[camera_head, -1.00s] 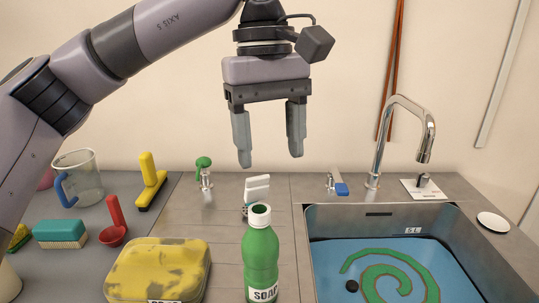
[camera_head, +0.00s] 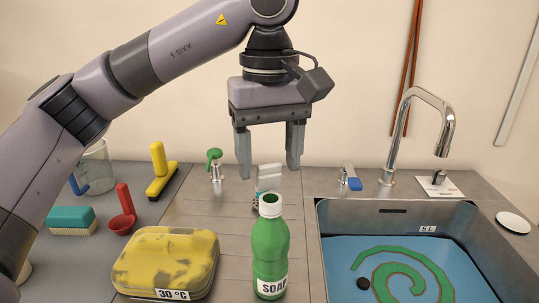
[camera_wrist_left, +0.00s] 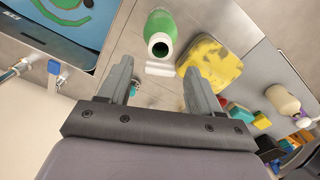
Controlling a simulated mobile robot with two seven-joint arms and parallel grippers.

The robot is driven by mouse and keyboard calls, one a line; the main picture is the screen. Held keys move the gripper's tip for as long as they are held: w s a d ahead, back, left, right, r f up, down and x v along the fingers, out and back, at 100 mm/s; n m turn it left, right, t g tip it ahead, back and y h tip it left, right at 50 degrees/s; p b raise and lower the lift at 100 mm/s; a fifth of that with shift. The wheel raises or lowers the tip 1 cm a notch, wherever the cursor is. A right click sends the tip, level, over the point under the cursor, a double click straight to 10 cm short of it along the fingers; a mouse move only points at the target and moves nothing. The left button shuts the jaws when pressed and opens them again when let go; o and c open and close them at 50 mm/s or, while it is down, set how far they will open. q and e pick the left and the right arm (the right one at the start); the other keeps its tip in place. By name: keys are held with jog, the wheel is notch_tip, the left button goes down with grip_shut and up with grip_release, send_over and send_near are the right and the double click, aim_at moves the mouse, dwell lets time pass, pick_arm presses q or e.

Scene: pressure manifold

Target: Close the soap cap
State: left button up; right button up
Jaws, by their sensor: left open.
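The green soap bottle (camera_head: 270,248), labelled SOAP, stands upright on the counter left of the sink. Its white-rimmed mouth is open, with a dark hole on top. It also shows in the left wrist view (camera_wrist_left: 160,28). A small white piece (camera_head: 268,181) is behind the bottle, partly hidden by it; it also shows in the left wrist view (camera_wrist_left: 160,69). I cannot tell if it is the cap. My left gripper (camera_head: 268,173) is open and empty, pointing down above and behind the bottle, apart from it. My right gripper is not in view.
A yellow sponge-like block (camera_head: 165,261) labelled 30 °C lies left of the bottle. The sink (camera_head: 400,219) and faucet (camera_head: 404,125) are at right. A green-knobbed valve (camera_head: 215,164), blue-handled valve (camera_head: 350,180), red scoop (camera_head: 123,218) and yellow brush (camera_head: 160,178) stand around.

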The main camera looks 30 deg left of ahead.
pick_arm(q)
jog(key=c, duration=1.1)
jog(key=shift+o, duration=0.2)
